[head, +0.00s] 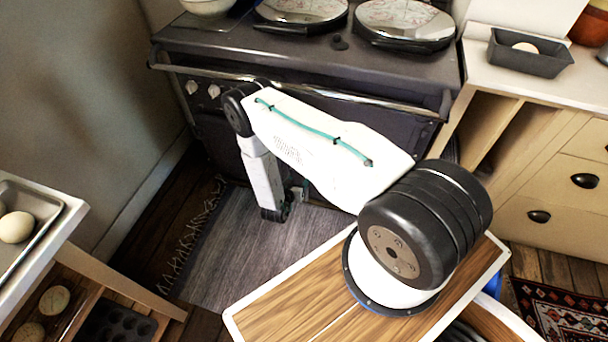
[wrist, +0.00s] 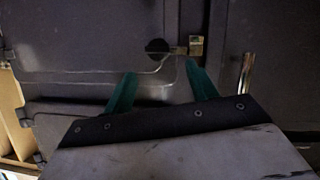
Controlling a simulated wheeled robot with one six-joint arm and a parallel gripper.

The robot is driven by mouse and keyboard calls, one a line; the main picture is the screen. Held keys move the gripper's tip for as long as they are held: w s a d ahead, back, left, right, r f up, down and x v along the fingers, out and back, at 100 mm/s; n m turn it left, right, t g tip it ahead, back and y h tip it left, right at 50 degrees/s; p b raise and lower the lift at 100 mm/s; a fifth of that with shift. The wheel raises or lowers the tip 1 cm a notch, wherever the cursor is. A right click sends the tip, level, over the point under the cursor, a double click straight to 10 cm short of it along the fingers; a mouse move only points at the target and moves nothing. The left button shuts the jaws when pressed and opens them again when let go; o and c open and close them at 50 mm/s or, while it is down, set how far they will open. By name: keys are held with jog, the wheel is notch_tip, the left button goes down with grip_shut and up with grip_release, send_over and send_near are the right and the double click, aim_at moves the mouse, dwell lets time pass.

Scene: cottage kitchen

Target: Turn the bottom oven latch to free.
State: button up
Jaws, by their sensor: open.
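In the wrist view, a dark round latch knob (wrist: 157,47) sits on a dark oven door, with a short bar running right to a brass catch (wrist: 196,45). The bar looks roughly level and appears to meet the catch. I cannot tell for certain whether this is the bottom oven's latch. My gripper (wrist: 161,67) is open, its two green fingers apart and empty. The knob appears just beyond and between the fingertips, seemingly not touching. In the head view my gripper (head: 273,213) hangs low before the dark range cooker (head: 390,82); my arm hides much of its front.
A chrome rail (head: 340,96) runs across the cooker's front. A grey mat (head: 230,255) covers the floor before it. A cream cabinet (head: 555,190) stands right, a counter with a tray (head: 62,208) left. A metal handle (wrist: 245,75) is right of the catch.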

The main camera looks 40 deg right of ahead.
jog(key=x, duration=0.7)
jog(key=shift+d+f, duration=0.25)
jog(key=shift+d, duration=0.15)
